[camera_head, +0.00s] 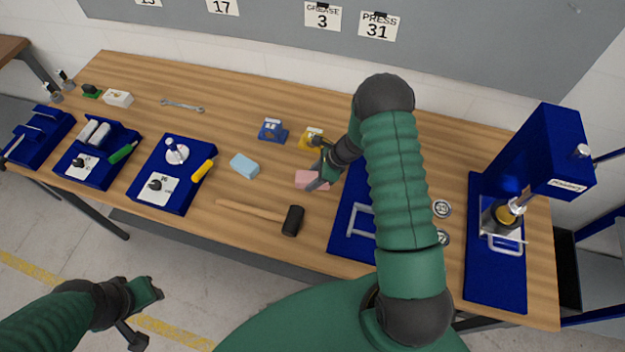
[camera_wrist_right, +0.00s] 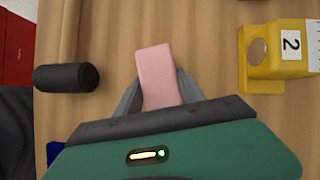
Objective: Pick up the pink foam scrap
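The pink foam scrap (camera_head: 306,179) is a small block on the wooden table, partly covered by my right gripper in the head view. My right gripper (camera_head: 323,174) reaches down over it. In the right wrist view the foam (camera_wrist_right: 156,75) lies between the two grey fingers of the right gripper (camera_wrist_right: 158,88), one on each side. The foam sits slightly turned relative to the fingers, which look open around it; firm contact is not visible. My left gripper (camera_head: 148,308) is open and empty, off the table's front edge at lower left.
A light blue block (camera_head: 244,166) and a mallet (camera_head: 270,214) lie left of the foam. A yellow holder (camera_head: 310,139) stands just behind it. A blue tray (camera_head: 345,212) is to its right, and a blue press (camera_head: 540,155) is at far right.

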